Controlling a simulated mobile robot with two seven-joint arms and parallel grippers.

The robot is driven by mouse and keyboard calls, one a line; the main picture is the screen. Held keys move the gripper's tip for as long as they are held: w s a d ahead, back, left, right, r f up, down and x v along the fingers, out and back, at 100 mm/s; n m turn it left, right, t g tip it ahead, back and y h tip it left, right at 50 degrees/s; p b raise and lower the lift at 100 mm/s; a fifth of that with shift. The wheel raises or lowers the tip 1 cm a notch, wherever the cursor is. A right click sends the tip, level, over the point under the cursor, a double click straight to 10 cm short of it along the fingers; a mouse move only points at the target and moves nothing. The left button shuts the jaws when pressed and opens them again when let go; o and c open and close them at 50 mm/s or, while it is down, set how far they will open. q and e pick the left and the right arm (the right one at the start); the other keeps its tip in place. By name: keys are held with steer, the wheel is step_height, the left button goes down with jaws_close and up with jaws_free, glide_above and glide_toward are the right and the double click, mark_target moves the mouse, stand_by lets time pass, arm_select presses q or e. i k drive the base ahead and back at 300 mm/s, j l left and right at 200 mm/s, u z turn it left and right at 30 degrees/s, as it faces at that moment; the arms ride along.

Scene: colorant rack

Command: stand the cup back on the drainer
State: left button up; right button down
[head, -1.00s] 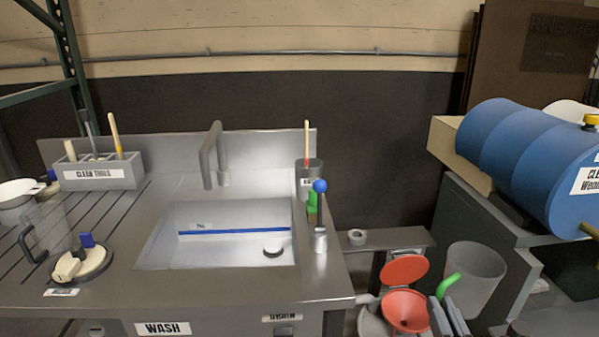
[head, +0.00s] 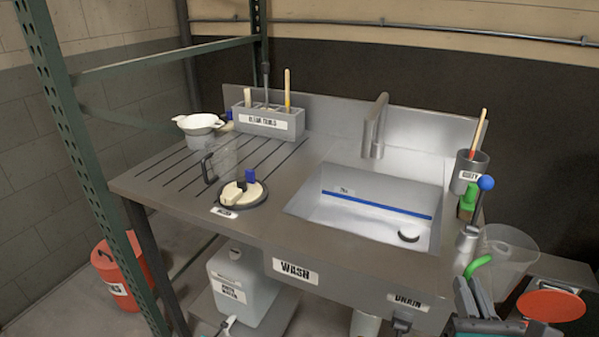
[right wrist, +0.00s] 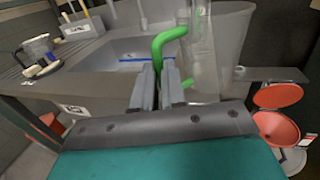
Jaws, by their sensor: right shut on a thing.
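The clear cup (head: 508,250) with a green handle (head: 478,263) is at the right end of the sink unit, in front of the counter's right edge. My right gripper (head: 475,295) is shut on the green handle and holds the cup off any surface, roughly upright. In the right wrist view the handle (right wrist: 160,48) runs between the fingers (right wrist: 160,88), with the clear cup wall (right wrist: 203,50) to the right. The drainer (head: 170,172) is the grooved surface left of the sink. My left gripper is not in view.
A clear jug with a black handle (head: 208,166) and a round dark-rimmed piece (head: 240,194) stand on the drainer. A white bowl (head: 199,123) and the tool box (head: 268,122) are behind. The sink (head: 365,210), dirty-tool pot (head: 468,172) and blue-knobbed item (head: 486,183) lie between.

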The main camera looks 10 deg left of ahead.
mark_target(190, 177)
steer(key=u, duration=1.25)
steer(key=i+l, duration=0.05)
